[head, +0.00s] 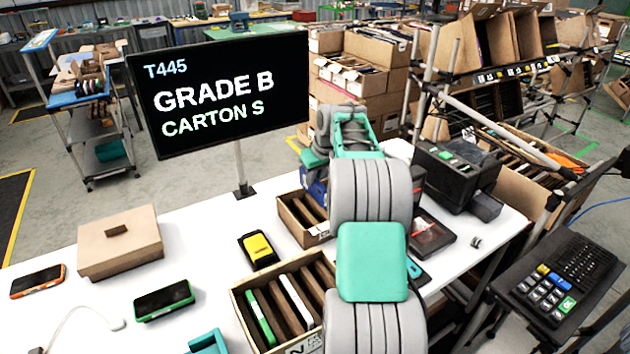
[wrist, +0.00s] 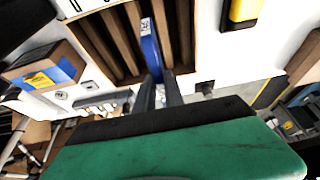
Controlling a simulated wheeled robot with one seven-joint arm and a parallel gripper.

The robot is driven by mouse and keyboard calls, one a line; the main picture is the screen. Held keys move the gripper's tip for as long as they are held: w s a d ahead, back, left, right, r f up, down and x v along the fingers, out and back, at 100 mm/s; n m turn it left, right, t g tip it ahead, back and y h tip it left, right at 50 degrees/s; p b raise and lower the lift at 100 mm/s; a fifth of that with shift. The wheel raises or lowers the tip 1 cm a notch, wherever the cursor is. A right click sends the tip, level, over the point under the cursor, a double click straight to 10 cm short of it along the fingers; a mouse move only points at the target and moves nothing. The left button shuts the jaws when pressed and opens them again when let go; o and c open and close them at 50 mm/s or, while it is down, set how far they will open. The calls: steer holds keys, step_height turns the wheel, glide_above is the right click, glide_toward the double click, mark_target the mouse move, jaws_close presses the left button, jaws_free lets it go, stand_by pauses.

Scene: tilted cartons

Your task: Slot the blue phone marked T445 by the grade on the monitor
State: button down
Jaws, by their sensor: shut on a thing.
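The monitor (head: 218,95) reads T445, GRADE B, CARTON S. My gripper (wrist: 160,92) is shut on the blue phone (wrist: 150,52), which stands on edge with a small pale label on it. In the wrist view the phone is over the slotted carton (wrist: 187,70), lined up along its brown dividers. I cannot tell how deep it is in a slot. In the head view this looks like the small carton (head: 291,221) behind the nearer one; my arm hides much of it. A nearer slotted carton (head: 250,324) holds a green and a white phone.
A yellow and black device (head: 258,249) lies left of the cartons. A lidded brown box (head: 120,242), an orange-edged phone (head: 37,281) and a green-edged phone (head: 164,300) lie on the white table (head: 205,235). A black printer-like machine (head: 455,170) stands at right.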

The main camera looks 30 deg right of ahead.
mark_target(322, 186)
steer(key=shift+d+f, duration=0.1)
steer(key=shift+d, duration=0.1)
steer(key=shift+f+b, duration=3.3)
steer(key=shift+f, duration=1.45)
steer(key=shift+f, duration=0.3)
steer(key=c, duration=1.3)
jaws_free()
steer(key=shift+c, duration=0.2)
steer(key=b+v, duration=0.1)
steer(key=v, duration=0.6)
steer(key=shift+s+a+r, duration=0.1)
steer(key=shift+s+r, duration=0.05)
steer(key=shift+r, duration=0.25)
